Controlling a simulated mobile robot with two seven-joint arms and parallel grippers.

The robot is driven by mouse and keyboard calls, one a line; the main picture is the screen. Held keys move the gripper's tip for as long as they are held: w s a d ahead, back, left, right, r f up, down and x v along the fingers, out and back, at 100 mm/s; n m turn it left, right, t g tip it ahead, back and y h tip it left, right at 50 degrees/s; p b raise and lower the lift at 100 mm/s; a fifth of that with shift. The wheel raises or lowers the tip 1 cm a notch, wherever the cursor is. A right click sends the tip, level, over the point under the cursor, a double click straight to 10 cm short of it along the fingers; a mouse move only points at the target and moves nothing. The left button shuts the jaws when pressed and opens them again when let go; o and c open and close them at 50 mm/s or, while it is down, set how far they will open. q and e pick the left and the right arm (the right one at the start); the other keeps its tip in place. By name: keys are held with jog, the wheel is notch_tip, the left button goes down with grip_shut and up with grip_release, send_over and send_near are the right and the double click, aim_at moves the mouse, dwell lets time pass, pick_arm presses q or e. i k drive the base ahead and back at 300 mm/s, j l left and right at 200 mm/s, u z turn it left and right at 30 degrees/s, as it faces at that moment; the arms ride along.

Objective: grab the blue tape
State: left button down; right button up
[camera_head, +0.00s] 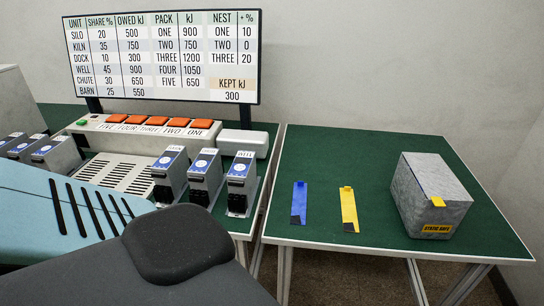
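The blue tape (299,200) is a short flat blue strip with a dark lower end. It lies on the green top of the right table (325,160), near that table's left side. Nothing covers it. Neither of my grippers is in view.
A yellow strip (348,206) lies just right of the blue one. A grey box (428,200) with a yellow tab stands further right. Modules (205,175), a row of orange buttons (156,121) and a sign board (160,55) stand on the left table. The right table's back is clear.

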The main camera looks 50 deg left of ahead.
aim_at(298, 214)
jog(key=u, duration=1.25)
